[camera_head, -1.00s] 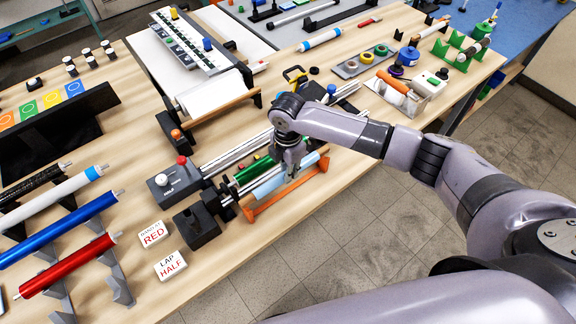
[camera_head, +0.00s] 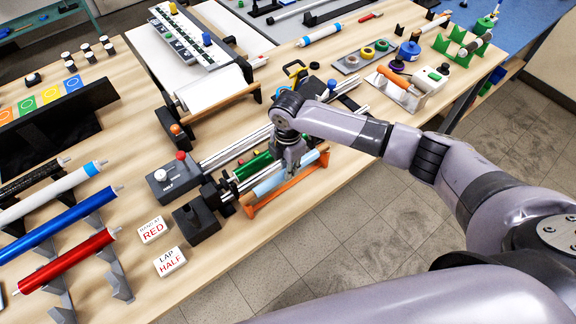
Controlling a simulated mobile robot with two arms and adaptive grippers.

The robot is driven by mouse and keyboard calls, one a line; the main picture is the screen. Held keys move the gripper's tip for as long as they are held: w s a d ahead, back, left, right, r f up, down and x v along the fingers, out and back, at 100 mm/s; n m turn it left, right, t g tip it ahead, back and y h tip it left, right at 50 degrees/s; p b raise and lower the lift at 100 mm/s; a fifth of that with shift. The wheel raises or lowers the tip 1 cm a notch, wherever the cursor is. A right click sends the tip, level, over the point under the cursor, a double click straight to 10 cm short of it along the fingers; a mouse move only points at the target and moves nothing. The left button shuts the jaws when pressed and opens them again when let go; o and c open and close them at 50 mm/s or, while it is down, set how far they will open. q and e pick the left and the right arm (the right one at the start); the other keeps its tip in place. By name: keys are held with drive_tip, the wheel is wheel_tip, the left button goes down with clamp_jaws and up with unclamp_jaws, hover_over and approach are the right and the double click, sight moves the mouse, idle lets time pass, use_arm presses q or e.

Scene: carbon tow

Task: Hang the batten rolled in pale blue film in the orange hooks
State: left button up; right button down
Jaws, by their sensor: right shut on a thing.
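The batten rolled in pale blue film (camera_head: 269,184) lies along the front edge of the table, in or just above the orange hooks (camera_head: 247,200). I cannot tell whether it rests in them. My right gripper (camera_head: 291,166) points down at the batten's right part and is shut on it. The fingers and wrist hide that part of the batten and some of the hooks. My left gripper is out of view.
Behind the batten are a green roller (camera_head: 252,165) and silver rails (camera_head: 240,145). A black block (camera_head: 197,222) stands to the left. Cards reading RED (camera_head: 153,230) and LAP HALF (camera_head: 169,262) lie nearby. Red (camera_head: 70,260) and blue (camera_head: 58,225) rolls sit on grey stands.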

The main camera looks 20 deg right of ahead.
drive_tip(key=shift+f, duration=0.2)
drive_tip(key=c, duration=1.4)
unclamp_jaws()
drive_tip(key=shift+c, duration=0.2)
wheel_tip(320, 180, up, 12)
drive_tip(key=shift+f, duration=0.1)
